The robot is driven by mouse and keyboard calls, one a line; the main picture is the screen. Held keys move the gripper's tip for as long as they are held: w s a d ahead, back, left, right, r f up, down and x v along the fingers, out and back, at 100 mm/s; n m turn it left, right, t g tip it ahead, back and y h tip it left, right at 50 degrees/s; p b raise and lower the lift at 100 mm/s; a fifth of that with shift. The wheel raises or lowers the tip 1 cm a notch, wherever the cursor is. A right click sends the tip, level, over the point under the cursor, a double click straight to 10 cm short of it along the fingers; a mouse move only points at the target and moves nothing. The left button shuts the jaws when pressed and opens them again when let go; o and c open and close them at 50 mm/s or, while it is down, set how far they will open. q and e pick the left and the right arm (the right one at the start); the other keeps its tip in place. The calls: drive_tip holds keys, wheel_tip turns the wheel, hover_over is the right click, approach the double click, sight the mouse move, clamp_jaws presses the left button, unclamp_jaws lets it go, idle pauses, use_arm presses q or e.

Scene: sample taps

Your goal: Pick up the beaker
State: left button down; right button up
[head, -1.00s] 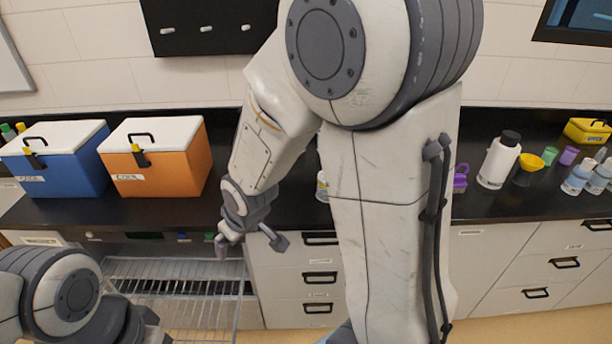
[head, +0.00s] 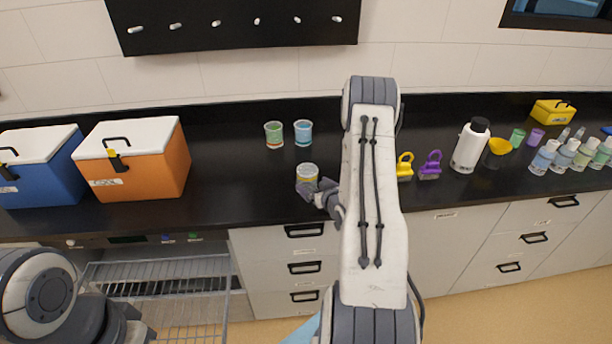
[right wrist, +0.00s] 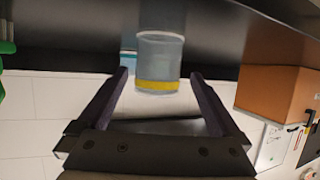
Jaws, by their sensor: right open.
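The beaker (head: 307,172) is a small clear vessel with a yellow band, standing on the black counter near its front edge. My right gripper (head: 322,194) is at its near side, and its dark fingers cover the beaker's lower part in the head view. In the right wrist view the beaker (right wrist: 159,62) appears between the tips of the open fingers (right wrist: 159,76), with a gap on each side. My left gripper (head: 138,325) is at the lower left, partly cut off, far from the beaker; its jaws are unclear.
A green cup (head: 273,134) and a blue cup (head: 303,132) stand behind the beaker. An orange cooler (head: 140,165) stands left, beside a blue one (head: 38,170). Yellow and purple padlock-like items (head: 430,166) and a white bottle (head: 470,146) stand right. A wire rack (head: 160,270) is below.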

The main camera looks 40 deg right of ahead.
drive_tip(key=shift+w+d+f, duration=0.1)
drive_tip(key=shift+w, duration=0.3)
drive_tip(key=p+x, duration=0.1)
drive_tip(key=x, duration=0.2)
drive_tip(key=p+x, duration=0.1)
drive_tip(key=shift+w+d+r+p, duration=0.15)
drive_tip(key=shift+w+r+p, duration=0.1)
drive_tip(key=shift+w+p, duration=0.1)
drive_tip(key=shift+w+d+f, duration=0.1)
drive_tip(key=shift+w+f, duration=0.15)
drive_tip(key=shift+w, duration=0.1)
drive_tip(key=c, duration=1.3)
drive_tip(key=shift+r, duration=0.15)
